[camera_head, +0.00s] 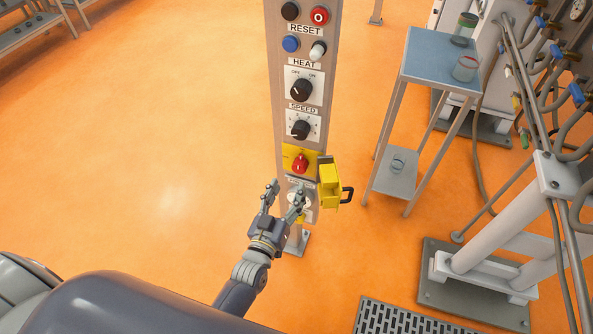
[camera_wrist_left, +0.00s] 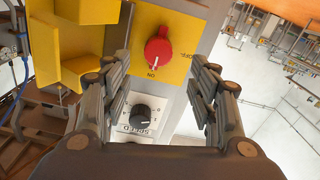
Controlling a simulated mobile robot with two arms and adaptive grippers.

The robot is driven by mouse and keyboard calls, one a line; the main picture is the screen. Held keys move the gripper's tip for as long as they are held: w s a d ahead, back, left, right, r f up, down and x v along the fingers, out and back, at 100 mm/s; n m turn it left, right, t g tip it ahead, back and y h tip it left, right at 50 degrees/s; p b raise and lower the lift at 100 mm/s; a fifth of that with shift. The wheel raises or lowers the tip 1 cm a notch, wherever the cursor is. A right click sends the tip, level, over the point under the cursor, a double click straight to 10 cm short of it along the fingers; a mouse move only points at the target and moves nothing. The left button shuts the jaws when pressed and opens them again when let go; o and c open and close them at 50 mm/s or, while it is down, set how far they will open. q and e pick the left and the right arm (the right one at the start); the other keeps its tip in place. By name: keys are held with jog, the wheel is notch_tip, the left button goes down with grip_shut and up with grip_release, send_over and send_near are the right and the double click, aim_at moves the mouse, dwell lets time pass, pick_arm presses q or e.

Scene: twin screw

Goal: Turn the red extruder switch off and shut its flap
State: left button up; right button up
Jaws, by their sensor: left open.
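The red extruder switch (camera_head: 300,163) sits on a yellow plate low on the grey control post. In the left wrist view, upside down, the red knob (camera_wrist_left: 158,48) lies above the ON label, with OFF to its right; its mark seems to point toward ON. The yellow flap (camera_head: 330,184) stands open to the right of the switch, with a black handle on its outer side; it also shows at the left of the left wrist view (camera_wrist_left: 78,45). My left gripper (camera_head: 286,190) is open and empty, just below the switch, its fingers either side of the knob in the wrist view.
The SPEED knob (camera_head: 300,129) and HEAT knob (camera_head: 301,90) are above the switch on the same post. A blue-topped side table (camera_head: 437,57) with jars stands to the right. Machine pipes fill the far right. Open orange floor lies left of the post.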

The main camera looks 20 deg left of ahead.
aim_at(298, 170)
pick_arm(q)
jog(key=w, duration=0.3)
jog(key=shift+w+d, duration=0.1)
jog(key=shift+w, duration=0.15)
jog(key=w, duration=0.3)
jog(key=shift+w+d, duration=0.1)
jog(key=shift+d, duration=0.05)
jog(key=shift+w, duration=0.5)
pick_arm(e)
jog(key=shift+s+d, duration=0.65)
jog(key=shift+d, duration=0.15)
